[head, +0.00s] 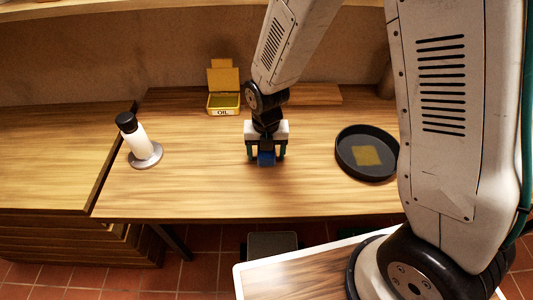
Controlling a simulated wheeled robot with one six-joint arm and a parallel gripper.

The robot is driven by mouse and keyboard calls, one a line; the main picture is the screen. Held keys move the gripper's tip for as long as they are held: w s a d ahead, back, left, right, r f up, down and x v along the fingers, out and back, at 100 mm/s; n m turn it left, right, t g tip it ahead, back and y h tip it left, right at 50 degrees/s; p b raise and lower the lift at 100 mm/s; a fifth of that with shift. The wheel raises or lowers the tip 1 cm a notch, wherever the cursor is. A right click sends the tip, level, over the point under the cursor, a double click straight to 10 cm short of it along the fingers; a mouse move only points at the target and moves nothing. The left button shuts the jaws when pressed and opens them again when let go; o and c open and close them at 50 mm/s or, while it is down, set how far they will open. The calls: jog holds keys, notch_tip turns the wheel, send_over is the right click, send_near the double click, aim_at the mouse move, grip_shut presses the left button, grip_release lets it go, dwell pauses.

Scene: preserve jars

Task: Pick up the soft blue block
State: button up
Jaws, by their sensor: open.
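The soft blue block (266,159) is on the wooden table, near the middle of the head view. My gripper (266,153) points down over it, with one finger at each side of the block. The jaws are open. The upper part of the block is hidden by the gripper, and I cannot tell whether the fingers touch its sides.
A yellow box marked OIL (223,100) stands behind and left of my gripper. A white bottle with a black cap (134,134) stands on a round grey base at left. A dark round pan (346,158) with a yellow patch inside is at right. Bare table (200,190) lies between.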

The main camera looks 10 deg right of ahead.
jog(key=c, duration=1.1)
jog(key=shift+r, duration=0.1)
jog(key=shift+c, duration=0.2)
